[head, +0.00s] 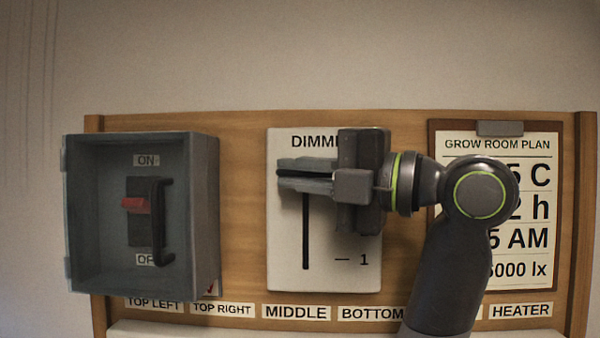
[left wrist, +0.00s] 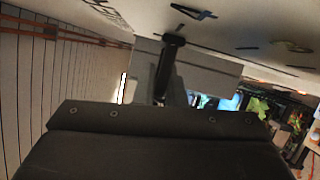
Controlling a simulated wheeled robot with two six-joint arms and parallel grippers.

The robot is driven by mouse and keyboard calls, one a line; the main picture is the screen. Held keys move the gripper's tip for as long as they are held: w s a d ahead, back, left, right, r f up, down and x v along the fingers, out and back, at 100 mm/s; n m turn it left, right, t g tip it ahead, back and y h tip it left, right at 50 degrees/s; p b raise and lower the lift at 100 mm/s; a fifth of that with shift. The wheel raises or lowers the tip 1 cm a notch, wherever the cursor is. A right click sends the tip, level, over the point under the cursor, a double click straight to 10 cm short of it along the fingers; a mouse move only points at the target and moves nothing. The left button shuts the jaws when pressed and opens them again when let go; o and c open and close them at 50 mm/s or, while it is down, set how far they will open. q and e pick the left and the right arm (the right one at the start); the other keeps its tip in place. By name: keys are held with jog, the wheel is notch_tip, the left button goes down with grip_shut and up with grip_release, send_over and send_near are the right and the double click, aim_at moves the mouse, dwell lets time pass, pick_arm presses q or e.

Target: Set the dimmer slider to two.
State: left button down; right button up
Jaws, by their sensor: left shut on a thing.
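The dimmer panel (head: 285,255) is a white plate with a dark vertical slot (head: 306,240) and a "1" mark at its lower right. My left gripper (head: 282,174) is at the upper end of the slot, its fingers pointing left and shut on the slider knob. The fingers hide the knob in the head view. In the left wrist view a dark knob (left wrist: 172,42) stands out from the plate beside the "4" mark (left wrist: 195,14), with a "3" further right. The gripper hides part of the title and the upper marks. My right gripper is not in view.
A clipboard with the grow room plan (head: 500,143) is at the right, partly behind my arm. Labels such as MIDDLE (head: 296,312) run along the board below.

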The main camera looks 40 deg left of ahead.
pick_arm(q)
notch_tip(320, 180, down, 8)
jog(key=b, duration=0.4)
jog(key=shift+r, duration=0.1)
jog(key=c, duration=1.5)
grip_release()
jog(key=shift+c, duration=0.2)
jog(key=shift+d+b, duration=0.25)
jog(key=shift+b, duration=0.05)
jog(key=w+d+f+b, duration=0.1)
jog(key=w+d+b, duration=0.1)
jog(key=d, duration=1.4)
jog(key=shift+w+d+b, duration=0.35)
jog(key=shift+w+b, duration=0.05)
jog(key=shift+b, duration=0.5)
